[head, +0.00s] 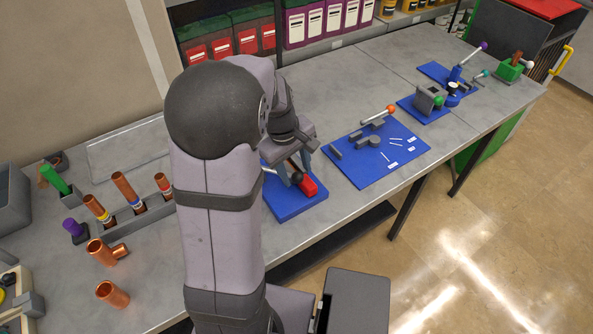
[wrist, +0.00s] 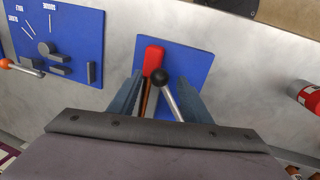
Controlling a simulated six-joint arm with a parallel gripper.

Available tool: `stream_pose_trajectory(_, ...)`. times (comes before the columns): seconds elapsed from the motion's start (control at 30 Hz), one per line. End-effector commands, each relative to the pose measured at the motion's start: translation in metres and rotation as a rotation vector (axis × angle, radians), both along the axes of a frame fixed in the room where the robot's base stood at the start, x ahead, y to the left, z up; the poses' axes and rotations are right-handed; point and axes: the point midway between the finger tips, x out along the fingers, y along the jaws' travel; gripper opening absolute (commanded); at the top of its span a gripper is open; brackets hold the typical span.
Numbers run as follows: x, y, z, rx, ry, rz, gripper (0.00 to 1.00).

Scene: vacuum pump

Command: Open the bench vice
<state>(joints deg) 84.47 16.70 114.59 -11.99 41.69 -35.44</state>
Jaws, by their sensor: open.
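A red-bodied device (head: 307,187), which I take for the bench vice, sits on a blue mat (head: 290,209) below my arm. In the wrist view its red end (wrist: 154,58) points away from me. My gripper (wrist: 160,80) is open, with one blue-grey finger on each side of the lever and strip. I cannot tell whether either finger touches. My gripper (head: 297,168) also shows in the head view. My palm hides the lever's near end.
To the right is a blue mat (head: 365,172) with grey parts and an orange-knobbed lever. Further devices include a green one (head: 510,68) at the bench end. On the left, copper pipes (head: 124,188) stand in a grey rack. Shelves with red boxes (head: 220,45) rise behind.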

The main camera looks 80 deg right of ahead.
Motion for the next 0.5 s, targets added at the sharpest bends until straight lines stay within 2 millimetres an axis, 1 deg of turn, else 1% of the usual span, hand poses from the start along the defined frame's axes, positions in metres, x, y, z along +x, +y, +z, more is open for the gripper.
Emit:
stream_pose_trajectory(0.1,-0.002,-0.001,-0.01,0.002,0.001,0.001,0.44)
stream_pose_trajectory(0.2,-0.002,-0.002,-0.015,0.001,0.001,0.001,0.44)
stream_pose_trajectory(0.5,-0.002,-0.003,-0.018,-0.001,0.0,0.0,0.44)
